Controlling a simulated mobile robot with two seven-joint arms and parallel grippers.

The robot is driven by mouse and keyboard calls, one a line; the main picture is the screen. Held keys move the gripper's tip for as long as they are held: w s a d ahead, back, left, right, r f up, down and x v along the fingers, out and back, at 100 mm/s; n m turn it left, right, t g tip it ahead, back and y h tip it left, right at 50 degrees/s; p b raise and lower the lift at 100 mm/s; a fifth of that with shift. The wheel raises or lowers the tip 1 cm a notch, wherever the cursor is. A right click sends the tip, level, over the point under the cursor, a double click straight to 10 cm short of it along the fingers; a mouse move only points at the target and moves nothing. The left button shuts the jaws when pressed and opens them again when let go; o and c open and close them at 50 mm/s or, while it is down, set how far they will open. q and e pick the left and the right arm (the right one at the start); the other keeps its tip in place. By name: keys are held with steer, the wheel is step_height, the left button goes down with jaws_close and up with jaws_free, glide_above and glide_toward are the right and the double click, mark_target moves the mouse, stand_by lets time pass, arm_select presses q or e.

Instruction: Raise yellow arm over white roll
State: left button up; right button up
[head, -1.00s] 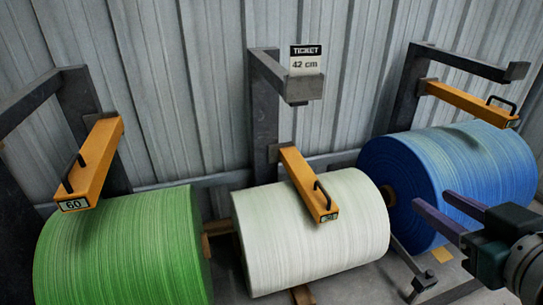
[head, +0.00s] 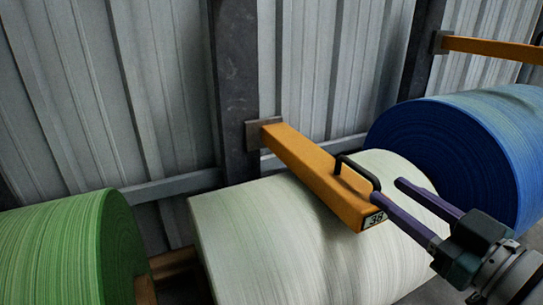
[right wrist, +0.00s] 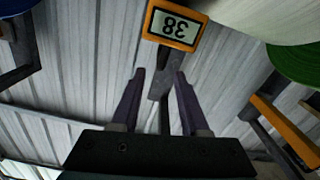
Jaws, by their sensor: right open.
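The yellow arm (head: 310,170) runs from a bracket on a dark post out over the white roll (head: 290,245), close above or resting on it; I cannot tell which. A black handle (head: 362,168) stands on top near its free end. The end face carries a display (head: 375,219) reading 38, also seen upside down in the right wrist view (right wrist: 172,27). My right gripper (head: 389,190) is open, its purple fingers pointing toward the handle end from the right. In the right wrist view the gripper (right wrist: 160,74) has nothing between its fingers. My left gripper is not in view.
A green roll (head: 75,250) lies to the left and a blue roll (head: 455,145) to the right. Another yellow arm (head: 490,48) hangs above the blue roll. The dark post (head: 234,90) stands behind the white roll, before a corrugated wall (head: 150,80).

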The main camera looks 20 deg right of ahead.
mark_target(358, 168)
steer(key=w+b, duration=0.1)
steer(key=w, duration=0.4)
steer(key=w+b, duration=0.1)
steer(key=w, duration=0.2)
steer(key=shift+w+a+b, duration=0.25)
steer(key=shift+a+b, duration=0.05)
steer(key=shift+a, duration=0.05)
steer(key=shift+r, duration=0.1)
jaws_close()
stand_by(0.8)
